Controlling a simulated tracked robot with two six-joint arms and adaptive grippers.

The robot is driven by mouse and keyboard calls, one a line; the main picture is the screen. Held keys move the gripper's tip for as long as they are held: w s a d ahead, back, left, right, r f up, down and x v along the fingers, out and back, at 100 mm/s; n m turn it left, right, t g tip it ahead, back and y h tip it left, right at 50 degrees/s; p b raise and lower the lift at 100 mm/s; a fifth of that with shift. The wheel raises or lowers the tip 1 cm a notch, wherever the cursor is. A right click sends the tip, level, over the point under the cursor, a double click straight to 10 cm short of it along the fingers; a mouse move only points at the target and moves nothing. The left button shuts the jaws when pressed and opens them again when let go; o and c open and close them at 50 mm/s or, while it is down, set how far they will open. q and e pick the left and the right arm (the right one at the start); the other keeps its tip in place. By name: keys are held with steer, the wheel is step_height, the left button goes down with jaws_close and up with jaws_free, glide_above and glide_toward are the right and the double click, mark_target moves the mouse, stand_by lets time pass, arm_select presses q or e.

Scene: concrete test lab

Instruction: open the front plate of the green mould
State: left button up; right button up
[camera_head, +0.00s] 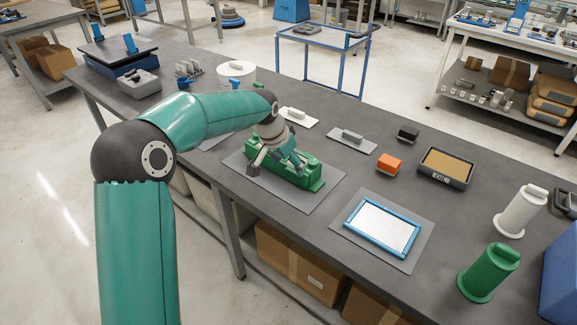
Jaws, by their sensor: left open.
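The green mould (308,178) sits on a grey mat (314,200) near the front edge of the dark table. It is a long low block, lying slantwise in the picture. My left arm comes in from the left and reaches over it. My left gripper (275,168) points down at the left part of the mould, with its fingers apart. One finger is in front of the mould's near side and the other is over its top. I cannot tell whether they touch it. The gripper hides the left part of the mould. My right gripper is not in view.
A blue-framed tray (347,223) lies on another mat to the right. An orange block (388,164), a black block (408,133) and a cork-filled tray (446,167) stand behind. A green cylinder (487,273) and a white cylinder (519,211) stand at the right.

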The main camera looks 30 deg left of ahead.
arm_select(q)
steer(key=shift+x, duration=1.25)
